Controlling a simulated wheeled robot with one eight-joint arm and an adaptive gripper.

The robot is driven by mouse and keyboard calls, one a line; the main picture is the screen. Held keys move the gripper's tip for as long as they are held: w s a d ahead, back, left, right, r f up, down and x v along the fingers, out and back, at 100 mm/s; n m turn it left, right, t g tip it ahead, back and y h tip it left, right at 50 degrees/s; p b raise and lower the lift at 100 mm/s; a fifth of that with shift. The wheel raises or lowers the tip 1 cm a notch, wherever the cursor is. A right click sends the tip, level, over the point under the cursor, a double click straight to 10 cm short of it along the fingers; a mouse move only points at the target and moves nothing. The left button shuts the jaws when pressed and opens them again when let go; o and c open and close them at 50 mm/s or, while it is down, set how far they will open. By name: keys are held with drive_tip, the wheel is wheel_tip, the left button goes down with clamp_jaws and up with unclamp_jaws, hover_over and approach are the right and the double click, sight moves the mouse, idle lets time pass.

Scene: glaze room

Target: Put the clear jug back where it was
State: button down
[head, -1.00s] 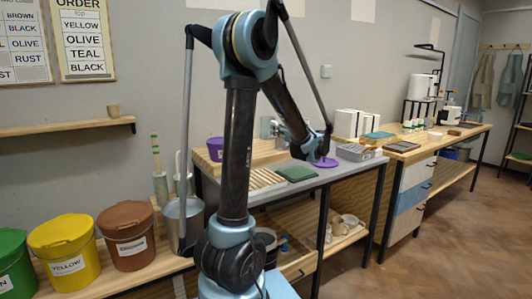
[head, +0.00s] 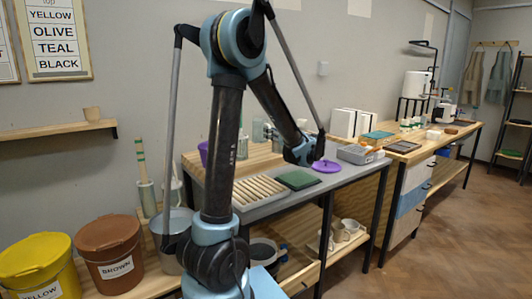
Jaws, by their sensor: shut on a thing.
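My gripper (head: 302,151) is at the end of my forearm, over the grey-topped worktable (head: 338,178), just left of a purple disc. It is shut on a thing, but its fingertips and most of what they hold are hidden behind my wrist. A clear, greyish vessel (head: 258,130) shows at the back of the worktable, just left of my forearm. It is too small and too covered for me to tell whether it is the clear jug or another clear vessel.
A slatted wooden rack (head: 262,190), a green mat (head: 298,180), the purple disc (head: 326,166) and a grey tray (head: 358,154) crowd the worktable. A brown bucket (head: 110,255) and a yellow bucket (head: 35,268) stand on the lower bench at left. Open floor lies at right.

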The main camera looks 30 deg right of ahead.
wheel_tip(320, 180, down, 7)
drive_tip(key=shift+s+d, duration=0.2)
drive_tip(key=shift+d, duration=0.1)
idle(0.5)
drive_tip(key=c, duration=1.7)
unclamp_jaws()
drive_tip(key=shift+r, duration=0.1)
drive_tip(key=s, duration=0.4)
drive_tip(key=s+d, duration=0.1)
drive_tip(key=s, duration=0.2)
drive_tip(key=s+d, duration=0.1)
drive_tip(key=s, duration=0.3)
drive_tip(key=shift+s, duration=0.35)
drive_tip(key=shift+s, duration=0.1)
